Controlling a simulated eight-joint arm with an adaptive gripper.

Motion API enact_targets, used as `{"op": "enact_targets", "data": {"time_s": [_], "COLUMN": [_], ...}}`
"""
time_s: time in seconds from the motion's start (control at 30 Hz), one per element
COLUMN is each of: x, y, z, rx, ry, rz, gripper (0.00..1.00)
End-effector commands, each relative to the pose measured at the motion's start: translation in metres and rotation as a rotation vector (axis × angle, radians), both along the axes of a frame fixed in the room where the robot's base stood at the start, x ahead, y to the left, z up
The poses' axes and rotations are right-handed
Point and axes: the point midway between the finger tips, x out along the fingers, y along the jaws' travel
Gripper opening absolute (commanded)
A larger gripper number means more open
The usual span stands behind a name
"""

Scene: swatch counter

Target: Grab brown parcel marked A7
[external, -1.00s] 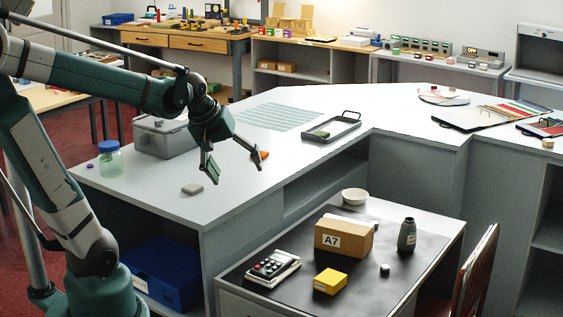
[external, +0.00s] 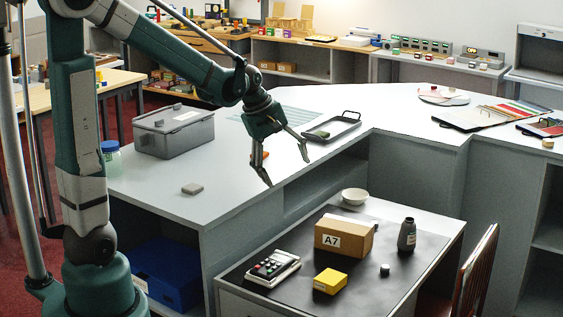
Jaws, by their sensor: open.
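The brown parcel (external: 350,233) is a box with a white label reading A7 on its front face. It lies on the dark mat (external: 300,229) of the low desk at the lower right. My gripper (external: 286,168) is open and empty, with its two fingers spread and pointing down. It hangs above the white counter, up and to the left of the parcel in the picture, and is apart from it.
Around the parcel are a yellow box (external: 330,281), a calculator-like device (external: 273,268), a dark bottle (external: 407,235), a small grey cap (external: 385,270) and a white bowl (external: 354,196). A chair (external: 478,272) stands at right. A grey bin (external: 173,131) and black tray (external: 332,127) sit on the counter.

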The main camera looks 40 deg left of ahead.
Motion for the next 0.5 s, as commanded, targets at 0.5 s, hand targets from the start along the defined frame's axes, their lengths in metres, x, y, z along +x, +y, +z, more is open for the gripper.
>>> {"op": "enact_targets", "data": {"time_s": [0.5], "x": [0.062], "y": [-0.047], "z": [-0.042], "rx": [-0.126], "ry": [0.175], "rz": [0.237], "gripper": [0.75]}}
